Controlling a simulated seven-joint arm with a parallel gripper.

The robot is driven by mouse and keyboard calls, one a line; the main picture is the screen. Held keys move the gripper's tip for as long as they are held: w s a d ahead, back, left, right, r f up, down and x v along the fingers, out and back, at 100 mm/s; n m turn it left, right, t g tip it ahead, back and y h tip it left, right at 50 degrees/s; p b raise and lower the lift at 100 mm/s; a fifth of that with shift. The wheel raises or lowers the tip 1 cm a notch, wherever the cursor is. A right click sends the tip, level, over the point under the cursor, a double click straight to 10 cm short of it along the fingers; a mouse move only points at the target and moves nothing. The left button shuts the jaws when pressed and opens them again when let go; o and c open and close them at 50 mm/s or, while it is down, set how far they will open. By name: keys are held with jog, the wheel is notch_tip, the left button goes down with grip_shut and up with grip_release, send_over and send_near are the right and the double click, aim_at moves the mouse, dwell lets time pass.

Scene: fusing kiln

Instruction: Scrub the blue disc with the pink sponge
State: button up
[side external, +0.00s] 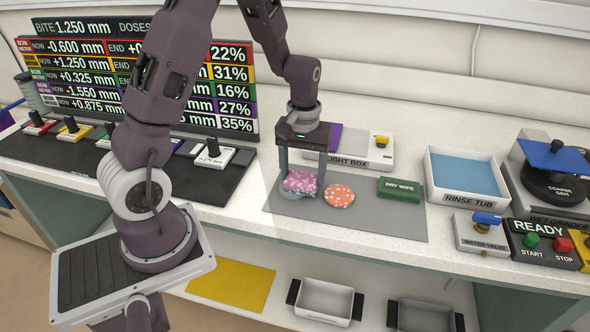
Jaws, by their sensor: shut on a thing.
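My gripper (301,185) points down over the grey mat (385,225) and is shut on the pink sponge (300,180), which is speckled with lighter spots. The sponge is low, over a pale blue-grey disc (287,193) lying on the mat. The sponge and a finger hide much of this disc, so only part of its edge shows. I cannot tell for sure whether the sponge touches the disc. An orange disc (339,195) with pale spots lies on the mat just right of the gripper.
A green dry wipe block (399,190) lies at the mat's right. The rinse tub (467,196) and water valve (481,233) stand further right, near the wet grinder (553,175). The light box (377,158) is behind the gripper. The mat's front right is clear.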

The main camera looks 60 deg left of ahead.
jog(key=s+a, duration=0.3)
jog(key=shift+w+d, duration=1.55)
jog(key=shift+r, duration=3.5)
